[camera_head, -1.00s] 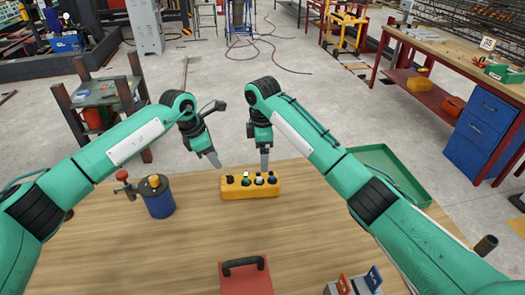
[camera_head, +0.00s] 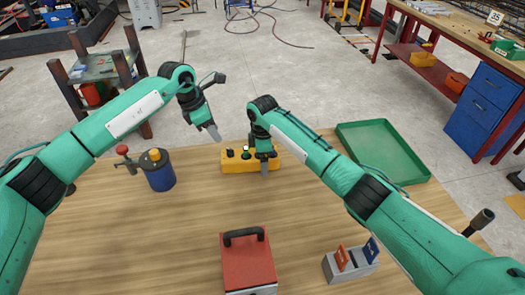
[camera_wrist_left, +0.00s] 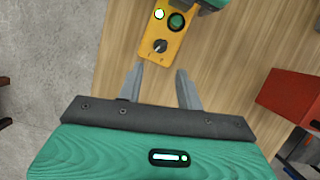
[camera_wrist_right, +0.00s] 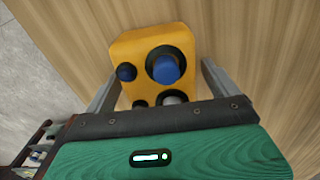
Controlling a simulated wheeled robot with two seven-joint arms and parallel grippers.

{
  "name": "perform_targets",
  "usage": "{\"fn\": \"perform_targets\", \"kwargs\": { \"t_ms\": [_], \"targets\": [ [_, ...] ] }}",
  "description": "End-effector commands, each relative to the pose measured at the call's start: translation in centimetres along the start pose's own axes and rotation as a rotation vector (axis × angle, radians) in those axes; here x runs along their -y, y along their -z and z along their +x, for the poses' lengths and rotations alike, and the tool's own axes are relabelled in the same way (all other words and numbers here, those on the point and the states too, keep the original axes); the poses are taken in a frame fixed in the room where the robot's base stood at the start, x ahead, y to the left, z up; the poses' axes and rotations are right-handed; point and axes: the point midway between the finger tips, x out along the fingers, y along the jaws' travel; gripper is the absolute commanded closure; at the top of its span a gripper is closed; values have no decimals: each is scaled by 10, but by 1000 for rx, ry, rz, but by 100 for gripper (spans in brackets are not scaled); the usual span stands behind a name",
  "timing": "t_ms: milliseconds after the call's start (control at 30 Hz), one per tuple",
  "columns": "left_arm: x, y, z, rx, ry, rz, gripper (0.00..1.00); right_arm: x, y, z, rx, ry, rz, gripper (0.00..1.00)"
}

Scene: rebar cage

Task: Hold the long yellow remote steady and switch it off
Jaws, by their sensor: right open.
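The long yellow remote (camera_head: 233,167) lies on the wooden table, its length running left to right. My right gripper (camera_head: 264,167) is over its right end and hides part of it. In the right wrist view the open fingers (camera_wrist_right: 160,85) stand on either side of the remote's end (camera_wrist_right: 142,45), which has a large blue button (camera_wrist_right: 165,68). My left gripper (camera_head: 214,134) is open and empty, above and left of the remote. In the left wrist view the other end shows a black rotary knob (camera_wrist_left: 160,46), a green button (camera_wrist_left: 176,21) and a lit white lamp (camera_wrist_left: 159,14).
A blue canister (camera_head: 160,173) stands left of the remote. A red box with a black handle (camera_head: 248,262) and a grey holder (camera_head: 350,264) are at the front. A green tray (camera_head: 383,152) lies right. Bare table surrounds the remote.

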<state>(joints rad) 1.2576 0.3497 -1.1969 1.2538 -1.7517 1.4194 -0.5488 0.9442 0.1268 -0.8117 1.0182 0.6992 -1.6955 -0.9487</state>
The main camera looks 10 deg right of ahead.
Motion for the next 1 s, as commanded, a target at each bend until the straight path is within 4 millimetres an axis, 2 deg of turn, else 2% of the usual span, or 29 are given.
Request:
{"fn": "perform_targets", "kwargs": {
  "t_ms": [267,567,600,633,867,1000],
  "targets": [
    [0,0,0,0,0,0,64,0,0,1,0,0,0,11],
    [0,0,0,0,0,0,64,0,0,1,-1,0,0,70],
    [0,0,0,0,0,0,58,0,0,1,-1,0,0,70],
    [0,0,-1,1,1,2,56,0,0,1,-1,0,0,70],
    [-6,4,-24,37,31,86,56,0,0,1,-1,0,0,70],
    [-5,4,-20,43,39,103,56,0,0,1,-1,0,0,70]
  ]
}}
